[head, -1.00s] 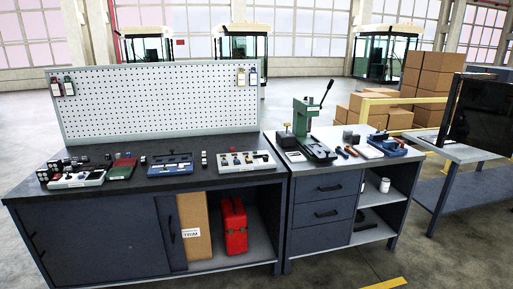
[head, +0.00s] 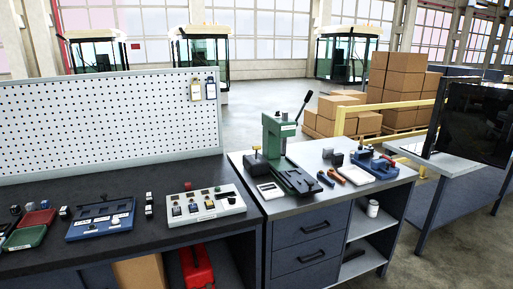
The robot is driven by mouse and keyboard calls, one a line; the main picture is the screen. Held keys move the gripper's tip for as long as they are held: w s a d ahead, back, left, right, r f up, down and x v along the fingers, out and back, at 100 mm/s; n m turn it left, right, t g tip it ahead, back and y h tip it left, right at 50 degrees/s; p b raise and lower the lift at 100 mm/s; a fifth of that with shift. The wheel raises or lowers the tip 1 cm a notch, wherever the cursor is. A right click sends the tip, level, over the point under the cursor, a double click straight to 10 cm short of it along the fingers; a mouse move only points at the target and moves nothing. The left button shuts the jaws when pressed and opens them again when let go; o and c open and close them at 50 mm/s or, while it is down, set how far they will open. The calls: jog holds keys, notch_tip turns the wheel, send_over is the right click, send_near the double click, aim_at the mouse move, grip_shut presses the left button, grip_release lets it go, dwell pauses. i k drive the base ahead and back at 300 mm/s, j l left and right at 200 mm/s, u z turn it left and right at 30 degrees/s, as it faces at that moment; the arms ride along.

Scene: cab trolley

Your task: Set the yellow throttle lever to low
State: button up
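I cannot pick out a yellow throttle lever in the head view. A white control panel (head: 206,206) with several small dark and pale controls and a red knob (head: 189,187) sits on the dark workbench (head: 150,253). A blue panel (head: 100,218) with dark controls lies to its left. Part of a green unit (head: 24,238) and a red unit (head: 38,218) show at the left edge. The controls are too small to tell their kind or setting. My gripper is not in view.
A white pegboard (head: 110,120) stands behind the workbench. A grey-topped cabinet (head: 300,205) to the right carries a green press (head: 277,140), small tools and a blue vise-like device (head: 374,162). Cardboard boxes (head: 402,75) and a yellow rail (head: 340,122) stand behind. A dark monitor (head: 477,120) is at right.

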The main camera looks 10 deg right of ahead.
aim_at(255, 147)
jog(key=i+j+z, duration=0.35)
jog(key=i, duration=0.35)
jog(key=i+j+z, duration=0.3)
jog(key=i+j, duration=0.3)
jog(key=j, duration=0.2)
jog(key=i+j+z, duration=0.35)
jog(key=i+j, duration=0.2)
jog(key=j, duration=0.2)
